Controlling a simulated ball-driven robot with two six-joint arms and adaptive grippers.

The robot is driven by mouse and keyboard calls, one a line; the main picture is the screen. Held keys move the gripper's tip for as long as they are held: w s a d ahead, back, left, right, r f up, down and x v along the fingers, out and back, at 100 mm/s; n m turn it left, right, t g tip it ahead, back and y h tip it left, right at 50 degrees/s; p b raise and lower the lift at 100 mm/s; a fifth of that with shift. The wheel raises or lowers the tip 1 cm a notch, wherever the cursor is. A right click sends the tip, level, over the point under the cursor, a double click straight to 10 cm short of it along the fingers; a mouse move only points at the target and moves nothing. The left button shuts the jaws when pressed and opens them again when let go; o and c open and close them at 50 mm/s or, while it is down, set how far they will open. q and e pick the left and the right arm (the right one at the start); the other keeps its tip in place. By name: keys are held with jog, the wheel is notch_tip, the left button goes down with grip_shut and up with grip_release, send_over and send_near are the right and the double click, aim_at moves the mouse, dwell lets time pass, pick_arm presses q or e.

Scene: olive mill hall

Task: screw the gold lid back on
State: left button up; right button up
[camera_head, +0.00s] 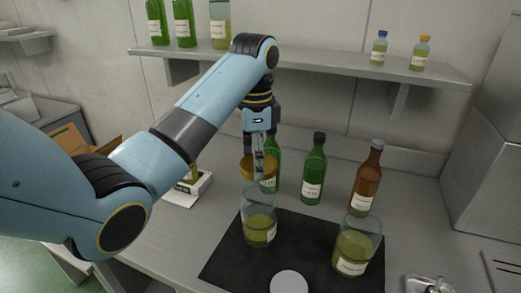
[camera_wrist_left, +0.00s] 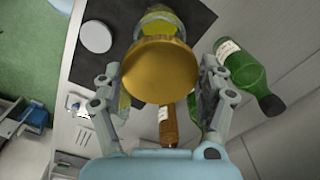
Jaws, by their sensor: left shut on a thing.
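The gold lid (camera_head: 247,171) is held between the fingers of my left gripper (camera_head: 259,160). In the left wrist view the lid (camera_wrist_left: 160,72) fills the space between the two fingers. An open glass jar (camera_head: 260,229) with yellow-green oil and a white label stands upright on the black mat (camera_head: 222,265). The lid is above this jar, with a visible gap between them. The wrist view shows part of the jar (camera_wrist_left: 158,20) beyond the lid. A second oil jar (camera_head: 352,250) stands at the mat's right side. My right gripper is not in view.
Green bottles (camera_head: 314,170) and a brown bottle (camera_head: 367,180) stand behind the jars, one green bottle close behind my gripper. A white disc (camera_head: 289,281) lies at the mat's front. A shelf (camera_head: 320,68) with bottles runs above. A metal dish (camera_head: 430,285) is at the front right.

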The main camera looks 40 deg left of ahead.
pick_arm(q)
jog(key=shift+f, duration=0.8)
notch_tip(320, 180, down, 4)
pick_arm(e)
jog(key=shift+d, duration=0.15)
pick_arm(q)
jog(key=shift+r, duration=0.1)
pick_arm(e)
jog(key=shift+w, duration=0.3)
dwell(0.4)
pick_arm(q)
jog(key=shift+f, duration=0.75)
dwell(0.6)
jog(key=shift+f, duration=0.45)
dwell(1.4)
